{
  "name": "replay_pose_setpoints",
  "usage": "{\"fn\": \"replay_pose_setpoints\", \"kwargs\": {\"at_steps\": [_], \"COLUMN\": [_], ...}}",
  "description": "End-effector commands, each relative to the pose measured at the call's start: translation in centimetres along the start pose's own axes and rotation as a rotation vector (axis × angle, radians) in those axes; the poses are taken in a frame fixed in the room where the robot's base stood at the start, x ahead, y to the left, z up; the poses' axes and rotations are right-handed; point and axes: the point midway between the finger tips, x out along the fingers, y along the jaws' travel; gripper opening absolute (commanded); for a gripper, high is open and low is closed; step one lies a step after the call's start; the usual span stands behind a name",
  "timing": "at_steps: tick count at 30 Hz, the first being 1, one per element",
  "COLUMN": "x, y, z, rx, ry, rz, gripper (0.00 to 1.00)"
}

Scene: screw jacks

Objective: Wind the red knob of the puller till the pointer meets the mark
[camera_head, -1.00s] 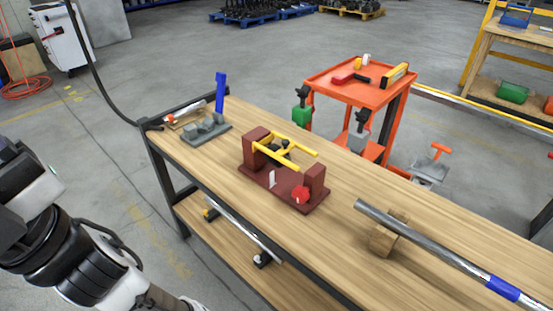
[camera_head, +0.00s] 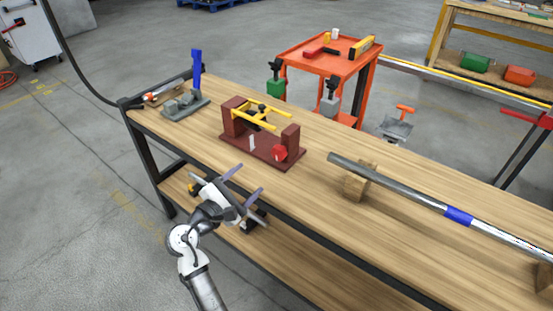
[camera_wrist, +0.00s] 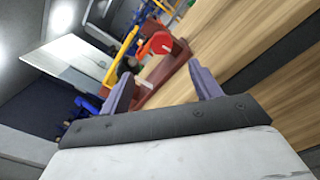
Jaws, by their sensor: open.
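The puller (camera_head: 262,148) is a dark red frame with yellow rods, standing on the wooden bench. Its red knob (camera_head: 279,153) is on the near right block. A small pale upright piece (camera_head: 252,143) stands on its base; whether it is the pointer or the mark I cannot tell. My gripper (camera_head: 247,182) is open and empty, in front of the bench edge, apart from the puller. In the wrist view the purple-grey fingers (camera_wrist: 162,90) are spread, with the red knob (camera_wrist: 158,44) beyond and between them.
A steel bar (camera_head: 420,199) with a blue band rests on wooden blocks at the right. An orange cart (camera_head: 325,62) is behind the bench. Bare bench top lies between puller and bar.

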Motion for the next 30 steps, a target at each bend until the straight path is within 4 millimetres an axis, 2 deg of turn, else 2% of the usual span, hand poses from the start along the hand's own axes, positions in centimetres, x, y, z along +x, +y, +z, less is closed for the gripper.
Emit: {"fn": "replay_pose_setpoints", "kwargs": {"at_steps": [5,15,21,30], "x": [1.8,8.8,12.1,13.8], "y": [-0.3,-0.2,-0.2,-0.3], "z": [0.2,0.4,0.3,0.2], "rx": [-0.018,-0.012,-0.012,-0.011], "ry": [-0.011,-0.009,-0.008,-0.007], "rz": [-0.012,-0.01,-0.009,-0.006], "gripper": [0.63,0.63,0.63,0.63]}}
